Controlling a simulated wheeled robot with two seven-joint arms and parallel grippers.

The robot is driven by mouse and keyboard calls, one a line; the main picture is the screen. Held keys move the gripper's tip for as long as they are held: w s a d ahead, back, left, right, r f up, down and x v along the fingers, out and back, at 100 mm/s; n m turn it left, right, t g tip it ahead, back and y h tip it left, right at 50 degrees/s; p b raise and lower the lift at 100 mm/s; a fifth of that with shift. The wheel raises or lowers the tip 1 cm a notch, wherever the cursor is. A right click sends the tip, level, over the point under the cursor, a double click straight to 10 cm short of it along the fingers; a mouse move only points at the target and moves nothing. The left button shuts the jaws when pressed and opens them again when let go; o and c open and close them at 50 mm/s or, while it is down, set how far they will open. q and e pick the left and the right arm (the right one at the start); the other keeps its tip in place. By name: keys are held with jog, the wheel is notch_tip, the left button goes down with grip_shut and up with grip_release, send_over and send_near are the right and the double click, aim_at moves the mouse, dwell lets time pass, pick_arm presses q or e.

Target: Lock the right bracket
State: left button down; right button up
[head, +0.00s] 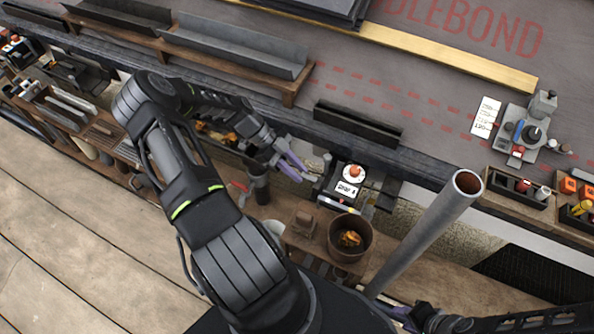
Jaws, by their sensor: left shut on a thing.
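My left gripper (293,165), with purple fingers, is at the middle of the view, beside the left side of a small dark fixture (347,188). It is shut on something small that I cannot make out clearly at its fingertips. The fixture has a red-and-white knob and a white label and sits at the dark eave edge. I cannot tell for sure whether it is the right bracket, or whether it is locked. My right gripper (400,312) shows only partly at the bottom right, near the foot of a grey pipe; its jaws are unclear.
The grey pipe (430,230) stands tilted right of the fixture. A brown pot (349,238) with orange pieces is below it. A dark channel (357,125) lies above it. Grey gutter lengths (235,47) lie on a wooden rack. A grey device (523,130) stands on the roof at right.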

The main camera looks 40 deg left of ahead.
pick_arm(q)
jog(key=shift+a+f, duration=0.1)
jog(key=c, duration=1.2)
grip_release()
jog(key=shift+c, duration=0.2)
jog(key=p+v, duration=0.1)
jog(key=v, duration=0.6)
jog(key=shift+a+r, duration=0.2)
jog(key=shift+r, duration=0.1)
jog(key=shift+s, duration=0.1)
